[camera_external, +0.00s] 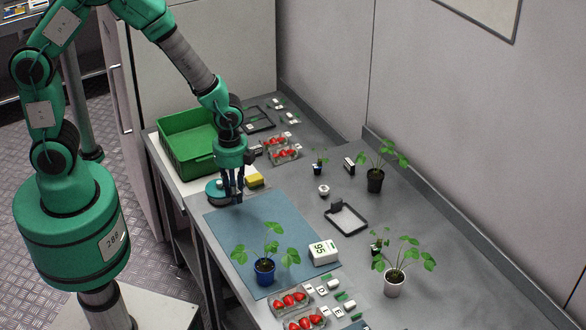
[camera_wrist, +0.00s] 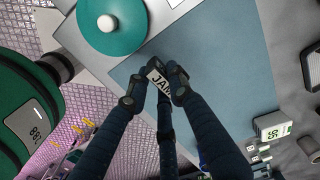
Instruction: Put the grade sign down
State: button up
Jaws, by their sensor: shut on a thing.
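My gripper (camera_external: 238,196) points down over the left back part of a blue-grey mat (camera_external: 232,226), near the table's left edge. In the wrist view my gripper (camera_wrist: 156,92) is shut on the grade sign (camera_wrist: 158,79), a small white plate with dark letters that seem to begin "JA". The fingers cover part of the sign. In the external view it is too small and hidden to make out. The blue-grey mat also shows in the wrist view (camera_wrist: 225,65) beneath the fingers. I cannot tell whether the sign touches the mat.
A round teal thing (camera_external: 216,192) with a white knob stands just left of my gripper, with a yellow block (camera_external: 254,181) behind. A green crate (camera_external: 188,146) is farther back. A potted plant (camera_external: 264,270) and a white display box (camera_external: 323,252) stand by the mat's front. The mat's middle is clear.

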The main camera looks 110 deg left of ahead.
dwell(0.8)
jog(key=shift+n, duration=0.4)
jog(key=w+a, duration=0.2)
jog(key=a, duration=0.3)
jog(key=w+a+r, duration=0.1)
jog(key=w+a, duration=0.1)
jog(key=a, duration=0.3)
jog(key=w+a+p, duration=0.1)
jog(key=w+a, duration=0.2)
jog(key=a, duration=0.1)
jog(key=shift+a+r, duration=0.25)
jog(key=shift+a, duration=0.15)
jog(key=w+a+p, duration=0.1)
jog(key=w+a, duration=0.1)
jog(key=a, duration=1.4)
jog(key=n+p, duration=0.2)
send_over(294, 134)
notch_tip(294, 134, down, 5)
jog(key=shift+r, duration=0.2)
jog(key=shift+f, duration=0.1)
jog(key=shift+f, duration=2.8)
